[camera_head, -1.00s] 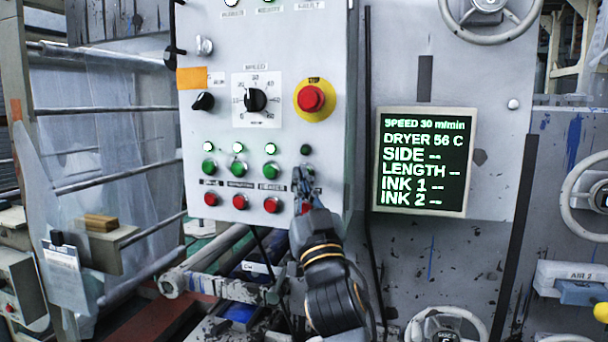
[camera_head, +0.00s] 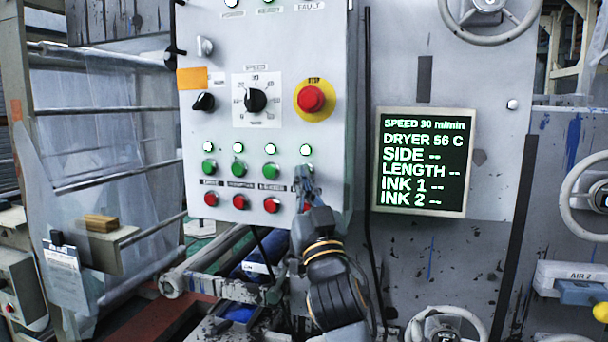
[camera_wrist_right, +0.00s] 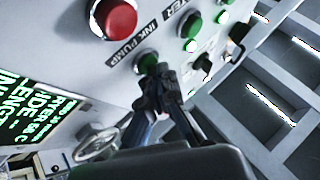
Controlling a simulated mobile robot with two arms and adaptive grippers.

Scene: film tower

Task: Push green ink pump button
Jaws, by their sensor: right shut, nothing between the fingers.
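The grey control panel (camera_head: 225,130) has a row of green buttons over a row of red buttons, with round lamps above. The lamp (camera_head: 306,150) over the rightmost column is lit. My right gripper (camera_head: 303,172) is shut and empty at that column, just below the lamp, hiding most of the green button there. In the right wrist view the green ink pump button (camera_wrist_right: 146,62) shows beside the "INK PUMP" label, partly covered by my fingertips (camera_wrist_right: 158,72). The fingertips are at the button; whether they press it I cannot tell. My left gripper is not in view.
A neighbouring green button (camera_head: 270,171) and red button (camera_head: 271,205) are close on the left. A red stop button (camera_head: 311,98) on yellow is above. A display (camera_head: 422,161) with green and white text is to the right. Handwheels and rollers surround the panel.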

